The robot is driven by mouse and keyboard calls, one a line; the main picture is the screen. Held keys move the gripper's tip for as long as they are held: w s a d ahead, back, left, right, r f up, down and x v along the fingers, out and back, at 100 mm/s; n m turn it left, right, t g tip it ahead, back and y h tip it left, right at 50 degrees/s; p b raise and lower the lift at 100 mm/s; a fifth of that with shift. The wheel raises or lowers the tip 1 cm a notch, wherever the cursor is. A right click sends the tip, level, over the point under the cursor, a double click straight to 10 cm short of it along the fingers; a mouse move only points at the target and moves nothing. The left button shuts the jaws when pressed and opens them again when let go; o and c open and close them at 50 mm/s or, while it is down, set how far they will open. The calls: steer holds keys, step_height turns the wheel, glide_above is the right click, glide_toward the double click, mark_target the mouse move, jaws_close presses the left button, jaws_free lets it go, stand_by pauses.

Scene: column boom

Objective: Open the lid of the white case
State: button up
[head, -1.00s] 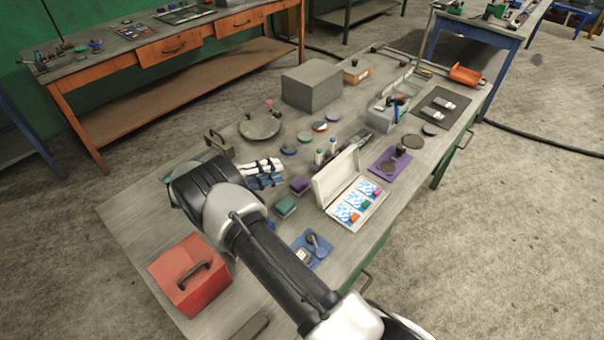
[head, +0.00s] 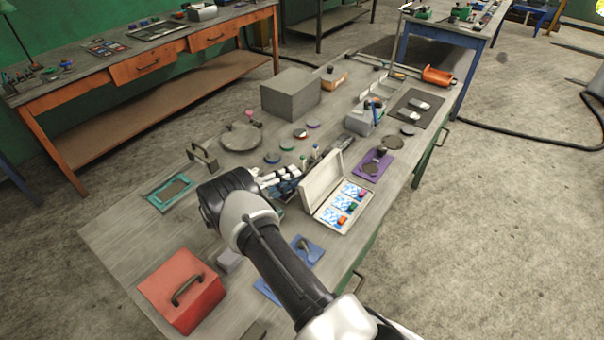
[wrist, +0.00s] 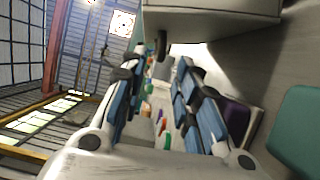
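The white case (head: 345,222) lies on the grey workbench with its blue-and-white inside and small coloured pieces showing. Its lid (head: 321,183) stands up from the left long edge, roughly upright, so the case is open. My gripper (head: 285,180) is left of the lid, on its outer side, apart from it as far as I can see. In the wrist view my gripper (wrist: 160,95) has its two fingers spread with nothing gripped. That view is turned on its side; a pale slab (wrist: 215,14) at its top is probably part of the case.
A purple mat (head: 386,147) with round parts is right of the case. Blue trays (head: 308,252) lie in front of it. A red box (head: 181,290) and a grey block (head: 290,94) stand on the bench. A teal block (wrist: 300,130) shows close by in the wrist view.

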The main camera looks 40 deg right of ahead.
mark_target(318, 179)
steer(key=shift+s+d, duration=0.1)
steer(key=shift+d, duration=2.1)
jaws_close()
